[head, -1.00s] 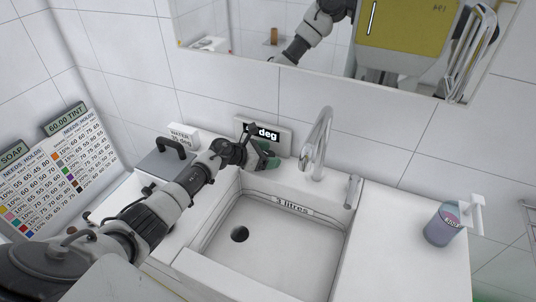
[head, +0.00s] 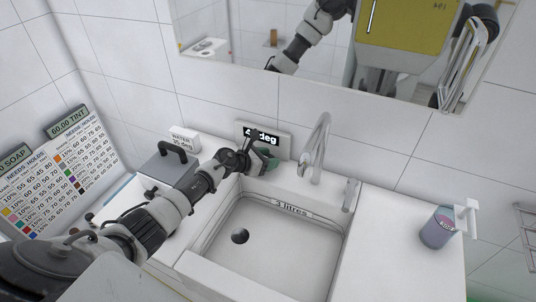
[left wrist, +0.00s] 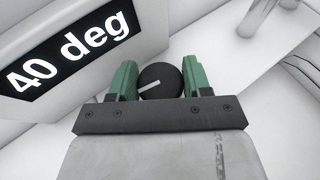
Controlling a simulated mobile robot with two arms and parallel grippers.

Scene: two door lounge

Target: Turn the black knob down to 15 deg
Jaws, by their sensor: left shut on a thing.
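The black knob (left wrist: 161,82) is round with a white pointer line. In the left wrist view it sits between the two green fingers of my left gripper (left wrist: 160,84), which is shut on it. The display (left wrist: 75,50) beside it reads "40 deg". In the head view the display (head: 274,138) is partly covered by my left gripper (head: 262,160), and the knob is hidden there. My right gripper is not in view.
The chrome faucet (head: 317,145) stands right of the gripper, above the white sink (head: 275,245). A grey box with a black handle (head: 170,165) is on the left. A mirror hangs above.

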